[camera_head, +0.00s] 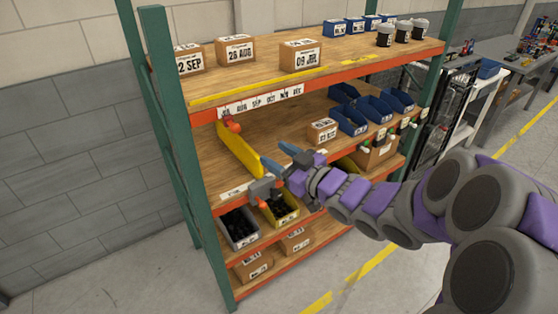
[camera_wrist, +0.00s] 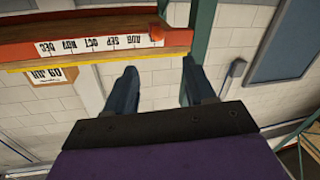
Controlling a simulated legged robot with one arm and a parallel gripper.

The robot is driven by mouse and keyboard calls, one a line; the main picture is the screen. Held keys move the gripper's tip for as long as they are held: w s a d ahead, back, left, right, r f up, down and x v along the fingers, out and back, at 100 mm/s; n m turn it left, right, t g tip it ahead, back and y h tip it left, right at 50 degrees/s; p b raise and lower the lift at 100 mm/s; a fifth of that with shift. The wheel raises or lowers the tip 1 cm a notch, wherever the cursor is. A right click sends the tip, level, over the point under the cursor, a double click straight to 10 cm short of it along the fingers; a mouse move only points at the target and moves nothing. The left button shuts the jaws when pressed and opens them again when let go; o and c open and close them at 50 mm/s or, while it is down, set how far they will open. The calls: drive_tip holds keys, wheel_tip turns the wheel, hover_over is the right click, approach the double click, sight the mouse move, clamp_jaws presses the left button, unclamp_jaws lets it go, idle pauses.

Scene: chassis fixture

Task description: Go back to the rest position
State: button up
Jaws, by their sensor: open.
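My gripper (camera_head: 276,162) is in front of the middle shelf (camera_head: 190,150) of the rack, left of centre in the head view. Its two blue-grey fingers are apart. The wrist view also shows my gripper (camera_wrist: 160,70), with nothing between the fingers. That view is upside down and shows the upper shelf's orange edge and month label strip (camera_wrist: 100,44) near the fingers. In the head view a yellow panel (camera_head: 236,150) with a small orange part at its top stands close behind and left of my gripper.
The rack has green posts (camera_head: 165,80). Boxes such as 09 JUL (camera_head: 300,56) and dark cups stand on its upper shelf. Blue bins (camera_head: 375,108) and a small box (camera_head: 322,131) are on the middle shelf. Lower down are grey and yellow bins (camera_head: 240,228). The floor at front left is clear.

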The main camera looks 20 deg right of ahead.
idle(0.4)
drive_tip(key=d+f+m+g+h, duration=0.3)
drive_tip(key=d+f+h, duration=0.1)
drive_tip(key=f+h, duration=0.25)
drive_tip(key=s+d+f+m+g+h, duration=0.1)
drive_tip(key=s+d+f+g+h, duration=0.15)
drive_tip(key=s, duration=0.25)
drive_tip(key=s+d+f+m+g+h, duration=0.1)
drive_tip(key=s+m+g+h, duration=0.15)
drive_tip(key=s, duration=0.35)
drive_tip(key=s+a+g+y, duration=0.1)
drive_tip(key=s+a+g, duration=0.3)
drive_tip(key=s, duration=0.8)
drive_tip(key=s+a+m+g+y, duration=0.1)
drive_tip(key=s+a+g, duration=0.4)
drive_tip(key=s, duration=0.7)
drive_tip(key=shift+s+a+f+g+y, duration=0.3)
drive_tip(key=shift+s+a+f+y, duration=0.05)
drive_tip(key=shift+a+f, duration=0.1)
